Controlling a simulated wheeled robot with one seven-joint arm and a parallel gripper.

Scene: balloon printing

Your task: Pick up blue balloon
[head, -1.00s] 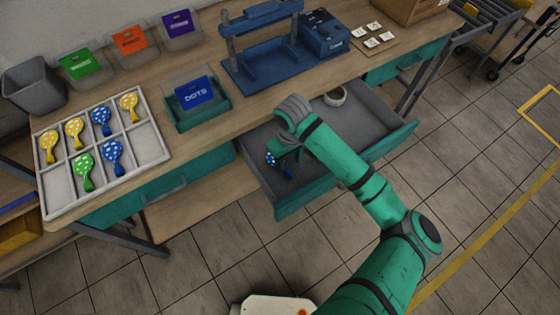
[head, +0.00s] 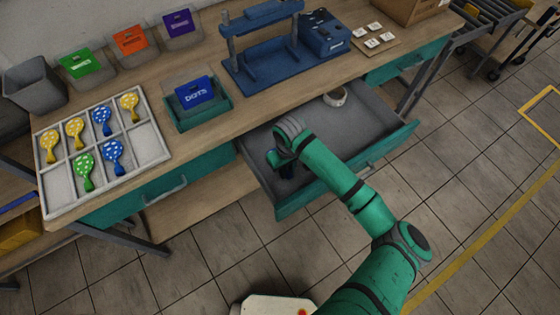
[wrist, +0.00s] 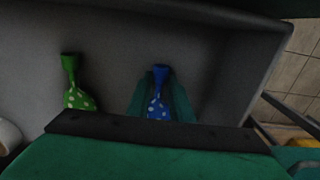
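The blue balloon (wrist: 158,98) with white dots lies in the open drawer, seen in the wrist view between the two green fingers of my gripper (wrist: 160,92). The fingers stand apart, one on each side of it, and I see no clear grip on it. In the head view my gripper (head: 281,163) is down inside the drawer (head: 365,135), and my arm hides most of the balloon there. Two more blue dotted balloons (head: 102,121) (head: 113,155) lie in the white divided tray (head: 152,143) on the table.
A green dotted balloon (wrist: 74,88) lies in the drawer left of the blue one in the wrist view. A small white round item (head: 335,97) sits at the drawer's back. The drawer walls surround my gripper. The tray also holds yellow and green balloons.

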